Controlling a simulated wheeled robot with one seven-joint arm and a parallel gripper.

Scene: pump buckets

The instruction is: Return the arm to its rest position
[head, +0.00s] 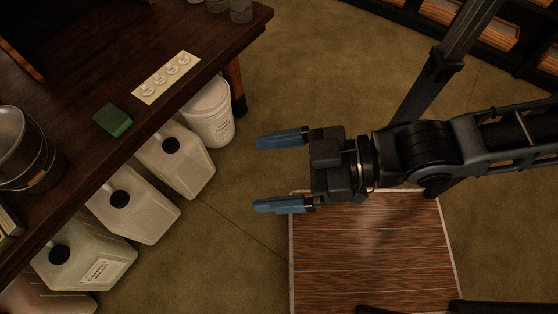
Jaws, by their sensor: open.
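My gripper (270,172) is in the middle of the head view, with two blue fingers spread apart and pointing left. Nothing is between the fingers. My arm reaches in from the right edge, and the gripper hangs over the floor and the top left part of a wooden board. It is apart from the table and the containers on the left.
A dark wooden table (70,125) fills the left, with a green block (113,121), a label card (166,77) and a metal pot (22,150). A white bucket (210,112) and several jugs (177,158) stand beside it. A wooden board (375,260) lies below my arm. Shelves (470,30) stand top right.

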